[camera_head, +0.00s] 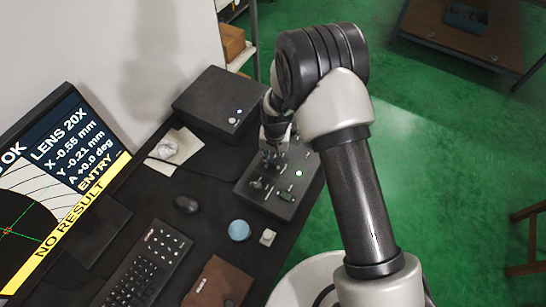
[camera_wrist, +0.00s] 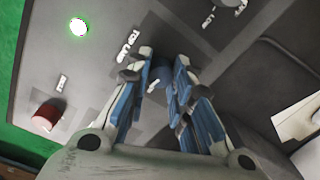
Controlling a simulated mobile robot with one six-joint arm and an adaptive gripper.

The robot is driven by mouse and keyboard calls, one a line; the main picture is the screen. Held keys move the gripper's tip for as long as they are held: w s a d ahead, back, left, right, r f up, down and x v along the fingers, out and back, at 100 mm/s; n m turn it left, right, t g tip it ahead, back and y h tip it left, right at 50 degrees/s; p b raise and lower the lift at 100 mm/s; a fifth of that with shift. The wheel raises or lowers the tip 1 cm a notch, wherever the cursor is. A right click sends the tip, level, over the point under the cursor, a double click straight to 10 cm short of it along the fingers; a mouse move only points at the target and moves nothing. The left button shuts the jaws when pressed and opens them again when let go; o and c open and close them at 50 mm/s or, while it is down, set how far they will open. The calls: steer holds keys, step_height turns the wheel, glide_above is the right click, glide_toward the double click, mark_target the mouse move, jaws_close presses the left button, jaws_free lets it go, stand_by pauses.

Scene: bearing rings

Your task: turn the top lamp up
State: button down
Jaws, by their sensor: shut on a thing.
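A small white mark shows on the knob. The label (camera_wrist: 127,46) beside it is tilted and too blurred to read surely. The fingers hide part of the knob.
In the wrist view a red button (camera_wrist: 46,116) and a bright green lamp (camera_wrist: 79,27) are on the panel left of the fingers. A black box (camera_head: 215,100), mouse (camera_head: 186,204), keyboard (camera_head: 147,264), blue round object (camera_head: 239,230) and monitor (camera_head: 60,180) share the desk.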

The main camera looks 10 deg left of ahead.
steer(key=shift+m, duration=0.5)
steer(key=c, duration=1.4)
jaws_free()
steer(key=shift+o, duration=0.2)
step_height(320, 180, up, 12)
steer(key=shift+d, duration=0.2)
